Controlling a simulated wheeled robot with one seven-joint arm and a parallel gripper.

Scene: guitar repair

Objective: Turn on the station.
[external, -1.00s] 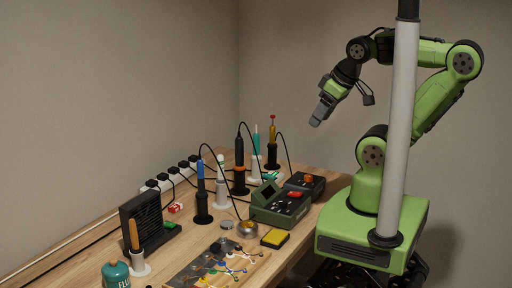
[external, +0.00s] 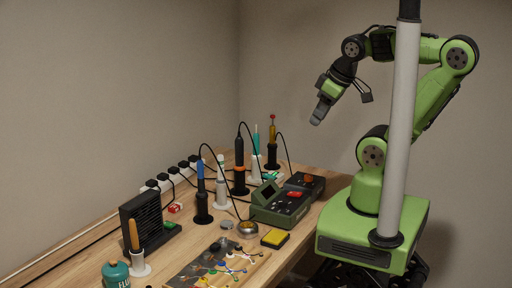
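The station, a dark green soldering unit (external: 277,207) with a red part on its top, stands near the table's right edge. A second, darker box (external: 306,184) with an orange-red part stands just behind it. I cannot tell which part is a power switch or whether either unit is on. My gripper (external: 317,120) hangs in the air above and to the right of both boxes, pointing down and to the left, well apart from them. Its fingers are too small to tell whether they are open or shut. It holds nothing that I can see.
Several upright tools in stands, including a blue-handled iron (external: 201,190), stand left of and behind the station. A yellow sponge (external: 275,239), a metal tin (external: 247,228) and a black fan (external: 143,224) are nearer the front. A power strip (external: 160,185) runs along the wall.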

